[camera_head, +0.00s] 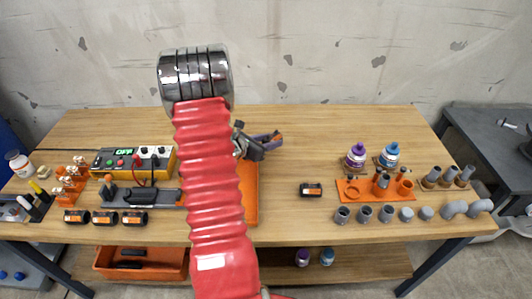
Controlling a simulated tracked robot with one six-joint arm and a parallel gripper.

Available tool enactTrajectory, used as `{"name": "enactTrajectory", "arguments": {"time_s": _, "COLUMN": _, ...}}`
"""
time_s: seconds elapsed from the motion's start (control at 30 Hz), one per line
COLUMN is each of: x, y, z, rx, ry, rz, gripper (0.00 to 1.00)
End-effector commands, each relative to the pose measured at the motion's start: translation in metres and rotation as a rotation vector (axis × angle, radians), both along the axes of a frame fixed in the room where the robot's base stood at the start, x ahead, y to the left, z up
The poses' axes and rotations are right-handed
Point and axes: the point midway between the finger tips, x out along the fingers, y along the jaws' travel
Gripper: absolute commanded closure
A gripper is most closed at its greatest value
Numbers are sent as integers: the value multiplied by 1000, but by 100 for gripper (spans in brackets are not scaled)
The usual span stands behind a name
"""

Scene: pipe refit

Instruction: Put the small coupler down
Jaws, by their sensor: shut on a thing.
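My gripper (272,141) shows just right of my red arm, over the middle of the bench. It points to the right, with dark and purple parts. It is shut on a small brownish-orange piece at its tip, which I take to be the small coupler (278,136). The piece is mostly hidden by the fingers and too small to make out clearly. I cannot tell its height above the bench. My arm hides the rear of the gripper and part of an orange mat (250,200) below.
A black part with an orange label (311,189) lies alone right of centre. An orange rack (352,190), grey fittings (386,214) and two bottles (389,155) stand at right. A power unit (110,161) is at left. The wooden bench (310,140) is clear at centre right.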

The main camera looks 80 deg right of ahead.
Motion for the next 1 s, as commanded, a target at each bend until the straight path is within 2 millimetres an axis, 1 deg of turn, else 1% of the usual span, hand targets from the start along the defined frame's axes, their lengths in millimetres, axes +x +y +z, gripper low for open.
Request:
{"name": "enactTrajectory", "arguments": {"time_s": 0.03, "x": 0, "y": 0, "z": -6, "rx": 2, "ry": 1, "rz": 0, "gripper": 87}}
{"name": "enactTrajectory", "arguments": {"time_s": 0.13, "x": 0, "y": 0, "z": -12, "rx": -1, "ry": 1, "rz": -1, "gripper": 87}}
{"name": "enactTrajectory", "arguments": {"time_s": 0.47, "x": 0, "y": 0, "z": -13, "rx": -1, "ry": 0, "rz": -1, "gripper": 87}}
{"name": "enactTrajectory", "arguments": {"time_s": 0.53, "x": 0, "y": 0, "z": -16, "rx": -1, "ry": 1, "rz": -1, "gripper": 87}}
{"name": "enactTrajectory", "arguments": {"time_s": 0.67, "x": 0, "y": 0, "z": -28, "rx": 1, "ry": 1, "rz": -1, "gripper": 87}}
{"name": "enactTrajectory", "arguments": {"time_s": 0.83, "x": -1, "y": 0, "z": -48, "rx": 1, "ry": 1, "rz": -1, "gripper": 87}}
{"name": "enactTrajectory", "arguments": {"time_s": 1.0, "x": 0, "y": 0, "z": -55, "rx": -1, "ry": 1, "rz": 0, "gripper": 87}}
